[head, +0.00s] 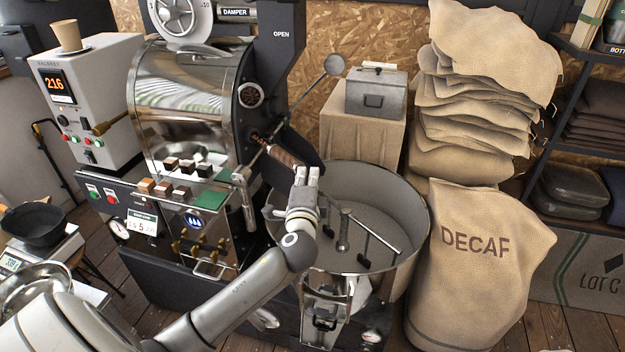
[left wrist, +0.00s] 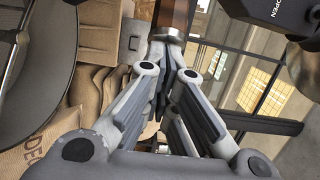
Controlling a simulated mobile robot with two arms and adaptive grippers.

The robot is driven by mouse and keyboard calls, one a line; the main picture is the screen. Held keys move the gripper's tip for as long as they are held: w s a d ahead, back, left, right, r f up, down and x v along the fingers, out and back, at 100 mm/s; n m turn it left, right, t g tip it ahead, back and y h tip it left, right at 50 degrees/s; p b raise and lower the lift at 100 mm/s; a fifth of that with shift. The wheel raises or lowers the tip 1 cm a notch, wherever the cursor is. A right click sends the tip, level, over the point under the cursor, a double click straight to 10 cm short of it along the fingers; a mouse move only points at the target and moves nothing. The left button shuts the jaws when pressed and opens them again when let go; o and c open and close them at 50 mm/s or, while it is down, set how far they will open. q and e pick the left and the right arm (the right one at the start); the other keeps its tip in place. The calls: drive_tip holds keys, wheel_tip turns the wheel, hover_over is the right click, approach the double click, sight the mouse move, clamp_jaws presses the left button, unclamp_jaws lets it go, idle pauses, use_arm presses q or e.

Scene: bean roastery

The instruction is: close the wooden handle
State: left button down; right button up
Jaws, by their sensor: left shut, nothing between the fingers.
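The wooden handle (head: 284,157) is a brown grip on the black front of the roaster, below the round gauge. It slants down to the right, above the round cooling tray (head: 417,205). My left gripper (head: 307,172) is at the handle's lower right end, shut and empty. In the left wrist view the brown handle (left wrist: 177,14) comes in from the top with a metal collar below it. My left fingertips (left wrist: 168,50) lie close to that collar. I cannot tell if they touch it. My right gripper is not in view.
A metal lever with a ball knob (head: 334,65) crosses diagonally near the handle. Stirring arms (head: 375,237) stand in the tray. A DECAF sack (head: 480,280) stands right of the tray. A control box (head: 100,90) is at the left.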

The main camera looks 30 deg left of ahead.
sight(282, 161)
use_arm(q)
drive_tip(key=a, duration=0.2)
drive_tip(key=w+a, duration=0.1)
drive_tip(key=a, duration=0.2)
drive_tip(key=w+a, duration=0.1)
drive_tip(key=a, duration=0.2)
drive_tip(key=shift+w+a, duration=0.15)
drive_tip(key=shift+a, duration=0.1)
drive_tip(key=shift+w+a, duration=0.1)
drive_tip(key=shift+a, duration=0.25)
drive_tip(key=shift+r, duration=0.15)
drive_tip(key=shift+a, duration=0.1)
